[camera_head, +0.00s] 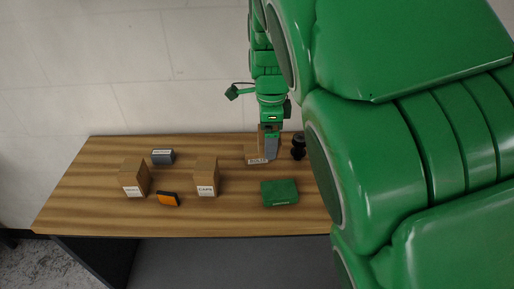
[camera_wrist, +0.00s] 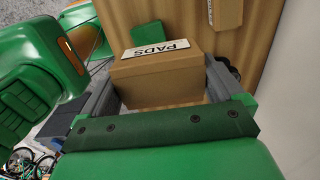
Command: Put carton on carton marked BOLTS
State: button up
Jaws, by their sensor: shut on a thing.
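My gripper (camera_head: 270,148) is shut on a brown carton (camera_wrist: 158,78) marked PADS. In the wrist view one finger lies along each side of it, and its white label faces the top of the picture.
On the wooden table (camera_head: 100,212) stand a carton marked CAPS (camera_head: 206,174), another carton (camera_head: 131,175) at left, a grey box (camera_head: 162,156), an orange-and-black item (camera_head: 168,199), a green box (camera_head: 280,193) and a black object (camera_head: 298,146). The front left is clear.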

jog(key=w+a+f, duration=0.2)
jog(key=w+f, duration=0.2)
jog(key=w, duration=0.5)
send_over(257, 149)
jog(key=s, duration=0.1)
notch_tip(257, 149, down, 5)
jog(key=shift+s+d+r, duration=0.15)
jog(key=shift+r, duration=0.05)
jog(key=shift+w+f, duration=0.65)
jog(key=shift+f, duration=1.55)
jog(key=shift+f, duration=0.1)
jog(key=o, duration=0.8)
notch_tip(257, 149, up, 12)
jog(key=shift+r, duration=0.15)
